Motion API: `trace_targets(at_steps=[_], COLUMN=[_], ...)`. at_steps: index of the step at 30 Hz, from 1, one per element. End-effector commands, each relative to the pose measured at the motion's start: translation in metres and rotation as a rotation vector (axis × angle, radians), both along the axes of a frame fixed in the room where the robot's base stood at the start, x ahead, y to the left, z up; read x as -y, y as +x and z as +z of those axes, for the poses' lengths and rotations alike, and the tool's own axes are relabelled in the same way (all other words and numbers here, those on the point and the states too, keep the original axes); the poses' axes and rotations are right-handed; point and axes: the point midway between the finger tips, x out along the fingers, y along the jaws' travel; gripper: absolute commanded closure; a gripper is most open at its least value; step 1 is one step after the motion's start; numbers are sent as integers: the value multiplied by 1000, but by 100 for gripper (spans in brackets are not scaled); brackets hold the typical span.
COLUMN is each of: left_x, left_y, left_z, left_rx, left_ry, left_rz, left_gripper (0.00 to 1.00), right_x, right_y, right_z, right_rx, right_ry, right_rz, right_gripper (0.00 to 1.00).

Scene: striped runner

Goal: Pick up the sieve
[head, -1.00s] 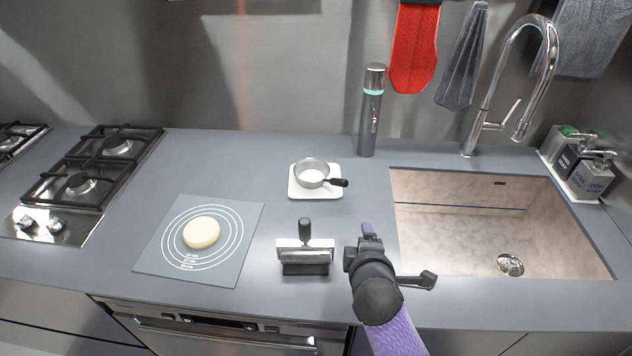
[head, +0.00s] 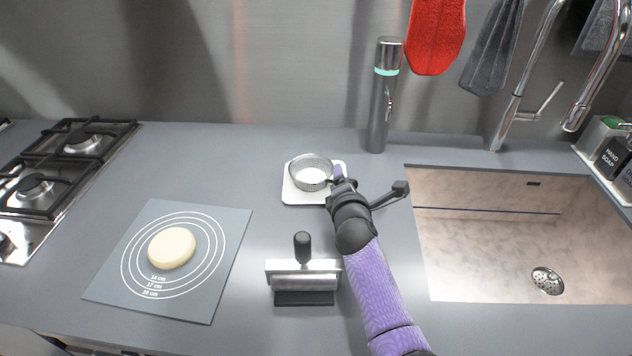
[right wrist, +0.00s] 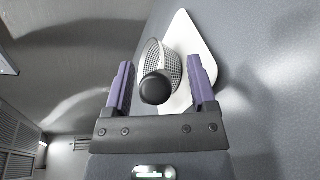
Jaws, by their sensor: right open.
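The sieve (head: 311,169) is a round grey mesh bowl with a dark handle. It sits on a white square board (head: 297,196) on the counter. My right gripper (head: 338,178) is at the right side of the sieve, by its handle, and hides most of that handle in the head view. In the right wrist view the jaws (right wrist: 160,88) are open, with the handle's black round end (right wrist: 155,88) between the purple fingers and the mesh bowl (right wrist: 172,65) beyond. I see no clear contact. My left gripper is not in view.
A dough scraper-like tool on a stand (head: 304,281) stands in front, left of my right forearm. A mat with dough (head: 215,290) lies left. A steel cylinder (head: 380,100) stands behind right, and the sink (head: 480,260) is right.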

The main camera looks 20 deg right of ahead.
Motion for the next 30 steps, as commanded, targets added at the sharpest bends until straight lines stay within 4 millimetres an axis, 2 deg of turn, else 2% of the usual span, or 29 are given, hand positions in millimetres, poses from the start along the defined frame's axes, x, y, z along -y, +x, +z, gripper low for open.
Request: trace_targets(at_steps=[4,14,24,26,30], left_x=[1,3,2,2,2], left_y=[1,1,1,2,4], left_z=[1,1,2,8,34], left_rx=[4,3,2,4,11], left_ry=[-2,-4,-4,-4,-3], left_rz=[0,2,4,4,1], left_gripper=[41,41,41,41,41], right_x=[0,0,0,0,1], right_y=[0,-1,-1,-1,-1], right_z=[1,1,3,11,53], right_rx=[0,-1,1,1,6], right_ry=[0,0,1,-1,-3], right_rz=[0,0,0,0,0], right_gripper=[30,100,100,100,100])
